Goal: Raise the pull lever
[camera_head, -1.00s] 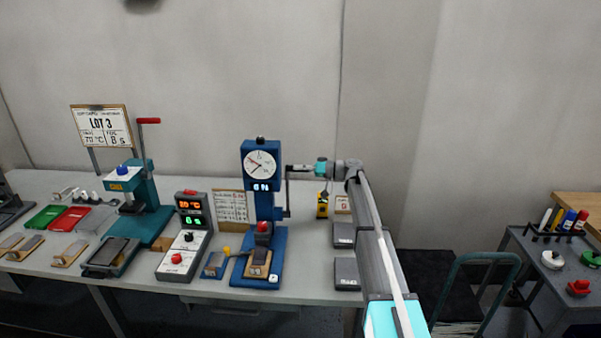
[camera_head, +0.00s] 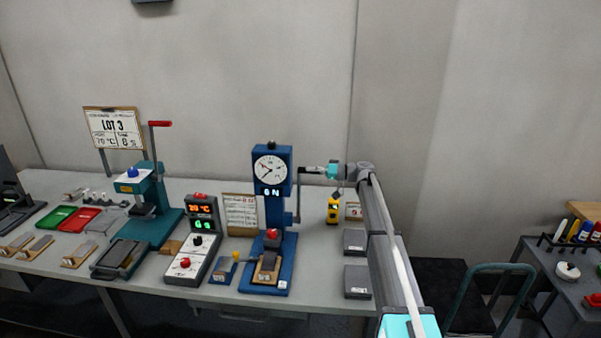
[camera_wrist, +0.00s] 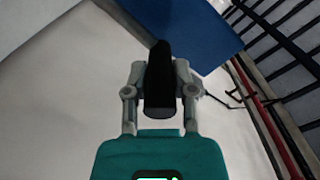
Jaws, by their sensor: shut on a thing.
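The blue press (camera_head: 273,215) stands on the bench with a round dial (camera_head: 270,169) and a display that seems to read 0 N. Its pull lever (camera_head: 298,204) is a thin dark arm on the right side, standing about upright, with a black handle at its top pointing right. My gripper (camera_head: 316,171) reaches this handle from the right. In the wrist view the two grey fingers (camera_wrist: 160,82) are shut on the black handle (camera_wrist: 160,75), one on each side. The blue press body (camera_wrist: 185,30) shows behind it.
A teal press (camera_head: 150,205) with a red-tipped lever stands to the left. A control box (camera_head: 193,245) is between the presses. A yellow device (camera_head: 333,210) and two grey blocks (camera_head: 357,281) sit below my arm. The wall is close behind.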

